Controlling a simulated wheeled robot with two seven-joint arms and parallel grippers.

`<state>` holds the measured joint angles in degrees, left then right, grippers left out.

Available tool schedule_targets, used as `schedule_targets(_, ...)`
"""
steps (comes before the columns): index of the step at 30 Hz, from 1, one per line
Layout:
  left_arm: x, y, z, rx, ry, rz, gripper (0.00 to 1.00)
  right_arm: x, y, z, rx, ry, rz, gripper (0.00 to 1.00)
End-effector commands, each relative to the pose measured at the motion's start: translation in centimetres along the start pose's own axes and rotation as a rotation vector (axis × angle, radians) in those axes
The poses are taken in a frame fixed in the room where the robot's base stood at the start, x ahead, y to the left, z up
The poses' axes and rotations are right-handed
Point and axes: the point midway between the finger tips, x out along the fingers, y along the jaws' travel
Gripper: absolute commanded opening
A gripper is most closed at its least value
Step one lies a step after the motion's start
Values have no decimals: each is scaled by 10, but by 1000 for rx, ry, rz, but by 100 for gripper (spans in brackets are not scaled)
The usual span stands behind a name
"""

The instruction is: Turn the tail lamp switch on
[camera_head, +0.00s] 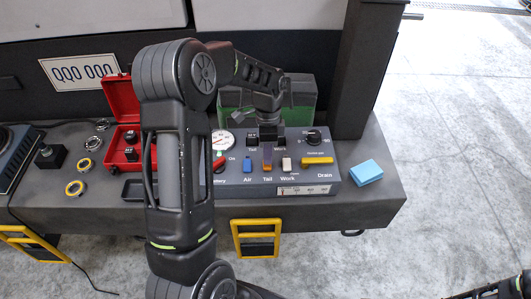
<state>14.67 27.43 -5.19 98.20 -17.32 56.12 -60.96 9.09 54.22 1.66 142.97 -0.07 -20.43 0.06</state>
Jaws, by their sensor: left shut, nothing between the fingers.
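The grey control panel (228,190) stands on the dark bench, with a row of switches along its front. The tail lamp switch (267,167) is an orange-brown lever above the "Tail" label, between the blue Air switch (247,165) and the white Work switch (287,164). My left gripper (267,147) points down over the tail switch, shut and empty. Its fingers cover the upper part of the switch, and I cannot tell whether they touch it. Part of my right arm shows at the bottom right corner; its gripper is out of view.
A round gauge (222,140), a red battery switch (219,160) and a yellow handle (317,160) are on the panel. An open red case (120,100) stands left, partly behind my left arm. A blue block (366,173) lies right, with clear bench around it.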

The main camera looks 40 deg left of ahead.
Motion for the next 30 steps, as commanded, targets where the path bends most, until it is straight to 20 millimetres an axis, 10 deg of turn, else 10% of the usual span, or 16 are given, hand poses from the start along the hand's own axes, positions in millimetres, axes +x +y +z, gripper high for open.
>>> schedule_targets(15, -108, 2, -9, 0, 6, -22, 0, -7, -3, 0, 0, -1, 0, 80)
schedule_targets(30, -127, 2, -8, 0, 5, -21, 0, -7, -3, 0, 0, -1, 0, 80)
